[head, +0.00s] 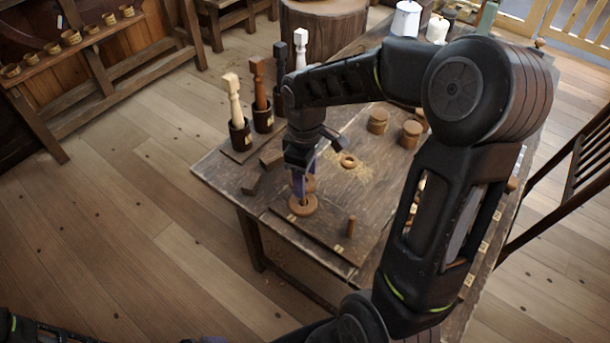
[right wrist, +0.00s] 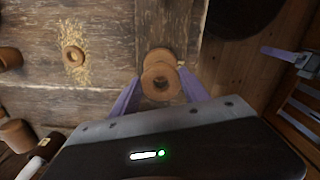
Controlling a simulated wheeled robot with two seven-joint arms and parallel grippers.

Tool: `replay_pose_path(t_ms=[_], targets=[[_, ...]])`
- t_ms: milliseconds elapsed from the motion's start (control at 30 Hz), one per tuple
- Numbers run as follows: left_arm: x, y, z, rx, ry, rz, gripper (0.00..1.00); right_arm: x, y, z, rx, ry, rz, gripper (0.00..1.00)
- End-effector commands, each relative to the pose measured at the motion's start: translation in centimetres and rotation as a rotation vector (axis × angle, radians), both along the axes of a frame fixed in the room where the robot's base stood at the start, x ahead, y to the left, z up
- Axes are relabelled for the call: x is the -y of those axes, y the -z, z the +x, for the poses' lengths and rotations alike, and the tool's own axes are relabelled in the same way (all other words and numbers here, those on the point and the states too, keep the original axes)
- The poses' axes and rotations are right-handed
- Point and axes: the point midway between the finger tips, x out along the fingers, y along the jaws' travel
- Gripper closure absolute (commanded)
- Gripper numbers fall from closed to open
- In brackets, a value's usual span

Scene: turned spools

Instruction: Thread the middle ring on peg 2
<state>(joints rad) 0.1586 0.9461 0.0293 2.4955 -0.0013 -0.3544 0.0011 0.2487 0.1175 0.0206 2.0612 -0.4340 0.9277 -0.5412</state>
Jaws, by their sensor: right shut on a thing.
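My right gripper (head: 300,190) points down over the near left part of the table, shut on a brown wooden ring (head: 310,184). In the right wrist view this held ring (right wrist: 161,81) sits between the purple fingers. Just below and beyond it, a wider ring (right wrist: 158,57) lies on the dark base board; this lower ring (head: 303,205) partly shows in the head view. Any peg inside these rings is hidden. A bare upright peg (head: 351,226) stands to the right on the board. My left gripper (right wrist: 282,54) shows only in part at the right wrist view's edge.
A smaller ring (head: 348,161) lies on wood shavings behind. Dark blocks (head: 250,184) lie at the table's left. Pots with turned spindles (head: 240,132) stand at the back left. Round wooden boxes (head: 377,122) stand behind right. Peg labels are too small to read.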

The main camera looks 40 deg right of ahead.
Motion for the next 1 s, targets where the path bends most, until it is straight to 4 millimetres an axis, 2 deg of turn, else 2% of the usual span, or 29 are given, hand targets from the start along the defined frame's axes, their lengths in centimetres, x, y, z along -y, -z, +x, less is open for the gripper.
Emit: replay_pose_path(t_ms=[1000], targets=[[0.00, 0.30, 0.00, 0.000, 0.000, 0.000, 0.00, -0.01, 0.49, -0.02, 0.000, 0.000, 0.000, 0.86]])
